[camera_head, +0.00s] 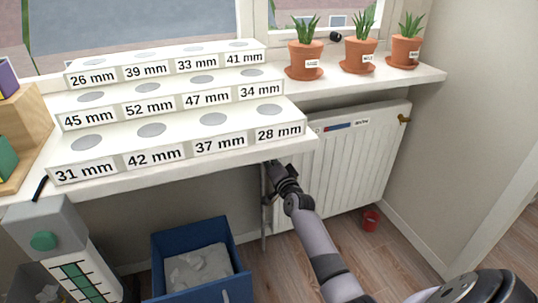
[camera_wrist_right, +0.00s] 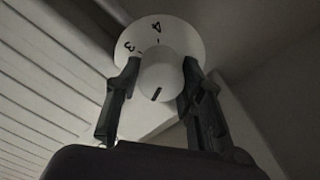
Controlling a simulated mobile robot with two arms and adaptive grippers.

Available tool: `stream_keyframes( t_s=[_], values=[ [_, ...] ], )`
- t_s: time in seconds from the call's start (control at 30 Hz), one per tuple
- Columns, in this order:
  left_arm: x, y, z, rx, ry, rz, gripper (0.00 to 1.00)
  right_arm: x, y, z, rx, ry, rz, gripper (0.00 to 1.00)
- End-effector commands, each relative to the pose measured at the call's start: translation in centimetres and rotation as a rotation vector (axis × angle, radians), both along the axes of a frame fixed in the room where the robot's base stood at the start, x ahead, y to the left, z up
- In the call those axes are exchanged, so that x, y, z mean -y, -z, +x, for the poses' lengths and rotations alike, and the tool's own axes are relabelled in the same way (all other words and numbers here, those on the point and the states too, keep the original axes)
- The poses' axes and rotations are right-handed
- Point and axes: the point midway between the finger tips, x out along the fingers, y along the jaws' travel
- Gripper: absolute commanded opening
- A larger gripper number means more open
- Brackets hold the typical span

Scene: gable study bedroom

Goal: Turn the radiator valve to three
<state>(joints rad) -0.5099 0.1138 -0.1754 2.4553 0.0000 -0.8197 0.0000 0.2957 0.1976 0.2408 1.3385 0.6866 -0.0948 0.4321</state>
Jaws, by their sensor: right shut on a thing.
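The white radiator (camera_head: 345,170) stands under the window sill. My right gripper (camera_head: 274,167) reaches its left end, beneath the sill's edge, and hides the valve in the head view. In the right wrist view the gripper (camera_wrist_right: 158,82) is shut on the white valve knob (camera_wrist_right: 162,72), one finger on each side. Behind the knob a white dial disc (camera_wrist_right: 185,35) shows the numerals 3 and 4, with 4 at the top and 3 to its left. A dark line is on the lower part of the knob; I cannot tell which numeral it matches. My left gripper is not in view.
The sill (camera_head: 220,159) with stepped, labelled boards overhangs the valve. Potted plants (camera_head: 305,60) stand on the right of the sill. A blue bin (camera_head: 205,290) stands on the floor at left, and a small red pot (camera_head: 371,219) sits near the radiator's foot.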

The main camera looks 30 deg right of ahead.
Motion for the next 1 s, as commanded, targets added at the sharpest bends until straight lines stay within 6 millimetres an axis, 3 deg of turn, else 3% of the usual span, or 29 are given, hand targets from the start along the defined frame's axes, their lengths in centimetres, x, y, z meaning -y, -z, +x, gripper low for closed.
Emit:
stream_keyframes(
  t_s=[0.4,1.0],
  values=[
    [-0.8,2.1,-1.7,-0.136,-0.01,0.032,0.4,0.1,0.1,0.0,0.093,0.001,0.385,0.07],
    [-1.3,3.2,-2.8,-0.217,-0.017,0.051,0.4,0.0,0.2,0.0,0.227,0.001,0.939,0.07]
  ],
)
